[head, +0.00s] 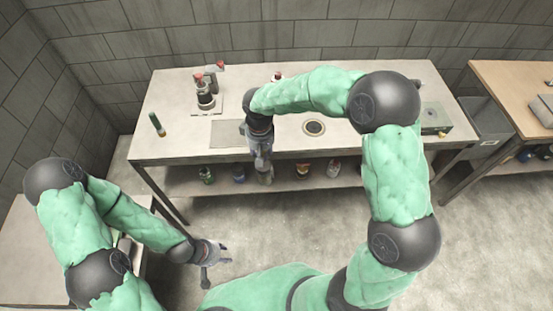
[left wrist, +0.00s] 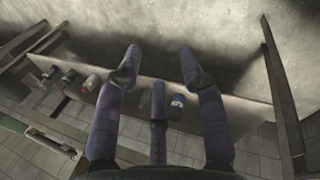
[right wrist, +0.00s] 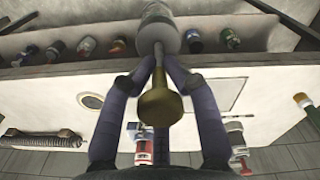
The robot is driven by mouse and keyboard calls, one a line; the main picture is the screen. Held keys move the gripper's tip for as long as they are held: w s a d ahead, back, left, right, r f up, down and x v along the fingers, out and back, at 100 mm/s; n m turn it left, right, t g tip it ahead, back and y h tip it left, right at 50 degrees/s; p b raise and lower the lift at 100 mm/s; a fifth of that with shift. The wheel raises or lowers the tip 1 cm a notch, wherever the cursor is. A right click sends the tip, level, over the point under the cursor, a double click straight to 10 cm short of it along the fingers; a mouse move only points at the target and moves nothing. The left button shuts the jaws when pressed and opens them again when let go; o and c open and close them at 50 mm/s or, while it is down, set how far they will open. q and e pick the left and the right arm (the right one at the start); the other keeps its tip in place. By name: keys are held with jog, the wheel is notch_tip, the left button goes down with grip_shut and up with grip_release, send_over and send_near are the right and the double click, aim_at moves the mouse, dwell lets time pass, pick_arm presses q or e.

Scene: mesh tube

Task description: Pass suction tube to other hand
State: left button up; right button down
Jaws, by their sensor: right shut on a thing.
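My right gripper (head: 262,150) hangs in front of the workbench's front edge and is shut on the suction tube. In the right wrist view the tube (right wrist: 160,105) shows a round olive-brass end towards the camera. A pale grey, see-through cylinder (right wrist: 158,30) lies beyond the fingertips, in line with it. The fingers hide part of the tube's middle. In the head view its lower part (head: 265,176) hangs below the gripper. My left gripper (head: 215,255) is lower and to the left, apart from the tube. In the left wrist view its fingers (left wrist: 160,58) are spread and empty.
The pale workbench (head: 185,100) has a lower shelf with several small bottles (head: 333,168). On top are a dark green cylinder (head: 157,125), a dark device (head: 205,97), a round opening (head: 314,127) and a green tray (head: 436,118). Open floor (head: 300,225) lies in front.

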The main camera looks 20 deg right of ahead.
pick_arm(q)
jog(key=shift+o, duration=0.3)
jog(key=o, duration=1)
jog(key=shift+w+d+r, duration=0.1)
jog(key=shift+w+d, duration=0.05)
jog(key=shift+w, duration=0.25)
jog(key=shift+o, duration=0.8)
jog(key=w+d+r+t+y, duration=0.1)
jog(key=w+d+r+t, duration=0.2)
jog(key=w, duration=0.3)
jog(key=shift+w+m, duration=0.4)
jog(key=w+d+r+t+y, duration=0.1)
jog(key=w+d+r+t, duration=0.25)
jog(key=r, duration=0.35)
jog(key=w+d+r+m+t+y, duration=0.1)
jog(key=w+d+r+t, duration=0.1)
jog(key=d+r+t, duration=0.3)
jog(key=w+d+r+t+y, duration=0.1)
jog(key=w+d+r+t, duration=0.15)
jog(key=r, duration=0.55)
jog(key=f+x, duration=0.1)
jog(key=x, duration=1)
jog(key=shift+f+g, duration=0.25)
jog(key=shift+g, duration=0.15)
pick_arm(e)
jog(key=w+a+r+n, duration=0.4)
jog(key=w+a+r, duration=0.1)
jog(key=a, duration=0.4)
jog(key=shift+w+a+r, duration=0.15)
jog(key=shift+r, duration=0.65)
